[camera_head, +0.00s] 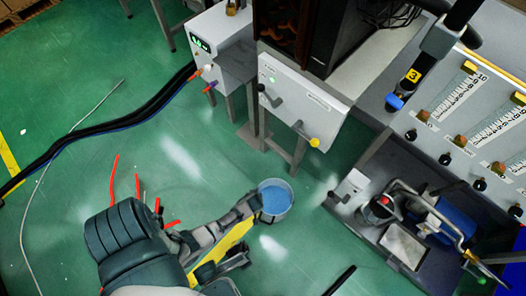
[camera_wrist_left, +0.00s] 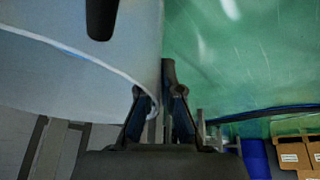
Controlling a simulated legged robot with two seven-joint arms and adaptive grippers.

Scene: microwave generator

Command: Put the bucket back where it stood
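The bucket (camera_head: 275,200) is pale and round, with a blue inside, and shows near the middle of the head view. Its pale wall (camera_wrist_left: 75,55) fills the upper left of the left wrist view. My left gripper (camera_head: 254,205) reaches it from the left. In the left wrist view the two dark fingers (camera_wrist_left: 160,108) are close together, with the bucket's edge between them, so the gripper looks shut on it. Whether the bucket touches the floor cannot be told.
A grey machine (camera_head: 305,100) on legs stands behind the bucket. A bench (camera_head: 400,225) with a blue device and a gauge panel (camera_head: 470,110) are at the right. Red tools (camera_head: 113,180) and black cables (camera_head: 120,122) lie left. Green floor (camera_head: 215,130) around the bucket is mostly clear.

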